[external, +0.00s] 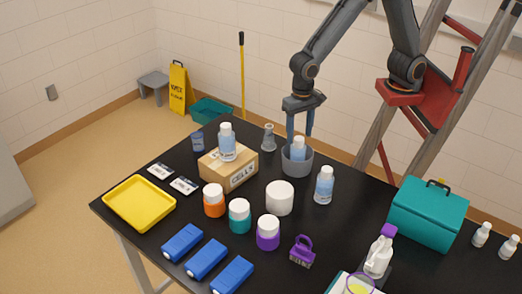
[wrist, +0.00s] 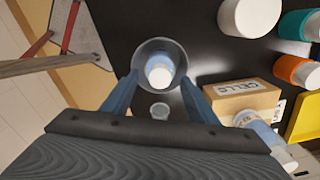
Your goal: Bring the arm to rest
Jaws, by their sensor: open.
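My gripper (external: 300,136) points down, its two blue fingers spread over a grey round pot (external: 297,164) on the black table. A small bottle (external: 299,150) with blue liquid and a white cap stands in the pot. In the wrist view my open gripper (wrist: 159,84) has its fingertips apart on either side of the pot (wrist: 143,50), with the bottle (wrist: 160,71) inside it between them. I see no finger closed on the bottle. The far side of the pot's inside is partly hidden by the bottle.
A cardboard box (external: 229,172) carrying another bottle (external: 227,142) stands left of the pot, and a glass flask (external: 269,138) is close by. A white jar (external: 280,198) and a bottle (external: 324,186) stand in front. A teal case (external: 428,214) is at the right. The space above the table is open.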

